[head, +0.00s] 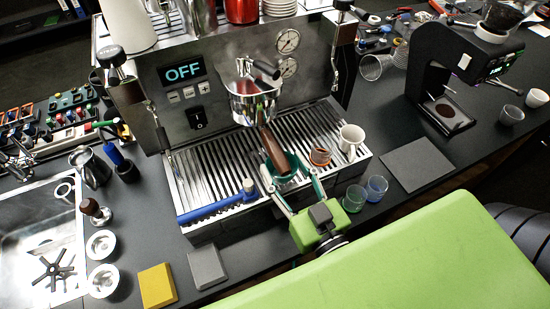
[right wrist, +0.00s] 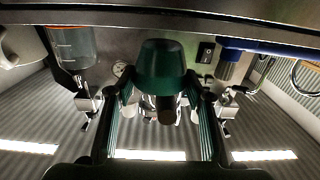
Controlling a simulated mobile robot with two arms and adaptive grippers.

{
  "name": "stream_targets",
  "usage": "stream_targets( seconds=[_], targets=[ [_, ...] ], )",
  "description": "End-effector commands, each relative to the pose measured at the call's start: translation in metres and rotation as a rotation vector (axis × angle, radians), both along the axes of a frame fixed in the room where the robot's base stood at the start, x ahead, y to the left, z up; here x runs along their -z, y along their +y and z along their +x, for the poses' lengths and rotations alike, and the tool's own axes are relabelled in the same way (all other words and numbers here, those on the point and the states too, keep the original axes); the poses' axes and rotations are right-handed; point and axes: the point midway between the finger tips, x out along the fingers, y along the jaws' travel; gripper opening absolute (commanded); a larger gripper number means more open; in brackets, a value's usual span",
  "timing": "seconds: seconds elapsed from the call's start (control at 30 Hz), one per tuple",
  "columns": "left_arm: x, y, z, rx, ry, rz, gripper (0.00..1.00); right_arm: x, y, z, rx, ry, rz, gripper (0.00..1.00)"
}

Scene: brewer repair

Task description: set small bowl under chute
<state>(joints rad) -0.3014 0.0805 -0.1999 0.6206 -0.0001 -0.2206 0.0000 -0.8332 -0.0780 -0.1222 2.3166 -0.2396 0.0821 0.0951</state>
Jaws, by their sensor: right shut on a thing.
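My right gripper (head: 292,186) reaches over the machine's drip tray with its fingers either side of a small dark green bowl (head: 287,181). The bowl also shows between the fingers in the right wrist view (right wrist: 165,65), and the gripper is shut on it. The brown portafilter handle (head: 273,150) partly covers it in the head view. Whether the bowl touches the tray is unclear. The black grinder (head: 432,62) stands at the right; its base (head: 445,110) holds a dark round patch under the outlet. My left gripper is not in view.
The slatted drip tray (head: 220,165) carries a blue-handled tool (head: 215,207), a small brown-orange cup (head: 320,156) and a white mug (head: 351,139). Green (head: 354,198) and blue (head: 376,188) glasses stand before it.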

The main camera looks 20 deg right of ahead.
Motion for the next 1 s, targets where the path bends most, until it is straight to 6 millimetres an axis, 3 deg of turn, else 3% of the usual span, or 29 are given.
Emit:
stream_targets(
  seconds=[0.27, 0.47, 0.5, 0.6, 1.0],
  targets=[
    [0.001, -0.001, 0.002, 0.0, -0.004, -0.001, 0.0, 0.0, 0.001, 0.022, -0.001, -0.002, -0.001, 0.2],
    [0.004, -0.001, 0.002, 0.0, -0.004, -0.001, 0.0, -0.001, 0.003, 0.055, -0.001, -0.005, -0.002, 0.2],
    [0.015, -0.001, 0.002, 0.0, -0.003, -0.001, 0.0, 0.012, 0.003, 0.052, -0.001, 0.001, -0.002, 0.2],
    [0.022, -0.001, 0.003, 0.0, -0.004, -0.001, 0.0, 0.017, 0.002, 0.051, -0.001, 0.002, -0.002, 0.2],
    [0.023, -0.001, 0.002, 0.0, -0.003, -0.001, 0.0, 0.017, 0.002, 0.051, 0.0, 0.001, -0.001, 0.2]
  ],
)
